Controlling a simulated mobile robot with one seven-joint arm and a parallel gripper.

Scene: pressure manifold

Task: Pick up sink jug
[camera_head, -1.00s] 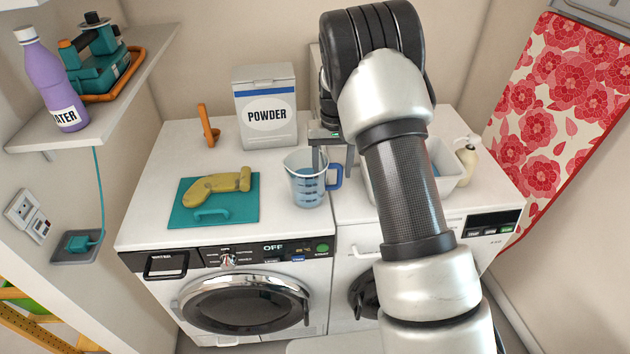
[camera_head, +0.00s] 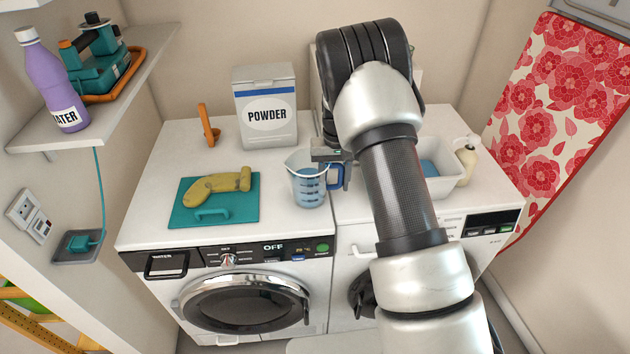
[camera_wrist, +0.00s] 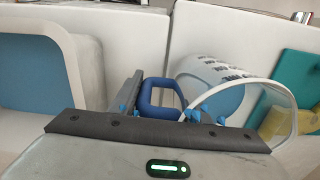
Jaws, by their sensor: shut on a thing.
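In the wrist view, the blue handle (camera_wrist: 160,92) shows beyond the dark gripper body, beside one finger. The clear body of the jug (camera_wrist: 215,75) is to its right. The exact finger contact is partly hidden.
A teal board (camera_head: 240,212) with a yellow tool (camera_head: 215,187) lies left of the jug. A powder box (camera_head: 266,106) stands behind. A white basin (camera_head: 450,178) and a soap pump (camera_head: 467,155) are to the right, partly behind my arm.

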